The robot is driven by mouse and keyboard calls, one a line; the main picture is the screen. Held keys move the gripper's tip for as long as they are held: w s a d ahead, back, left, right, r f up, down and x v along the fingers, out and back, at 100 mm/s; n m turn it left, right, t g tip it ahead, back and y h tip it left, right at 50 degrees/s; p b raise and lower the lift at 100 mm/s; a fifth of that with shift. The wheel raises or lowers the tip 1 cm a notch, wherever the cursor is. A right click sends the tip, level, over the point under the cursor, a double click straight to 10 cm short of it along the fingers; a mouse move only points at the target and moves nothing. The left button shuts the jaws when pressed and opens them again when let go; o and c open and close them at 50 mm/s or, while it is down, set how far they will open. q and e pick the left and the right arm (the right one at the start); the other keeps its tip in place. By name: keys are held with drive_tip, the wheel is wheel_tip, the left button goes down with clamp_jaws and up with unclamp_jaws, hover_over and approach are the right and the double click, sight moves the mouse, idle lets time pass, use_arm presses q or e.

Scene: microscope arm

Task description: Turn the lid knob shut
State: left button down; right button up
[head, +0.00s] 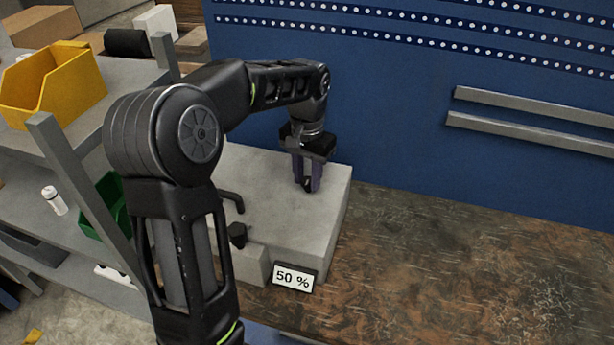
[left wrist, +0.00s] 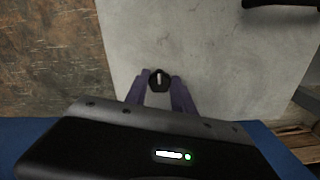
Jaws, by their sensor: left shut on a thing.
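The lid knob is a small dark round knob (left wrist: 159,81) with a pale line on its top, in the left wrist view. It sits on a light grey box-like lid (head: 270,215) on the workbench. My left gripper (head: 307,186) points down over the lid's far right part, and its purple fingers are shut on the knob. In the left wrist view the fingers stand on both sides of the knob. The line on the knob runs roughly up and down in that view. A small sign (head: 293,278) reading "50 %" stands at the box's front. My right gripper is not in view.
A black handle (head: 233,200) and a second black knob (head: 237,235) are on the left of the box. The brown worn bench top (head: 440,270) is clear to the right. Shelves with a yellow bin (head: 52,88) and a green bin (head: 104,205) stand left. A blue wall (head: 400,100) rises behind.

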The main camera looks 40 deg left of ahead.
sight(307, 181)
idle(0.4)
use_arm(q)
drive_tip(key=c, duration=1.1)
unclamp_jaws()
drive_tip(key=shift+o, duration=0.2)
wheel_tip(307, 181, up, 8)
drive_tip(key=shift+f, duration=0.1)
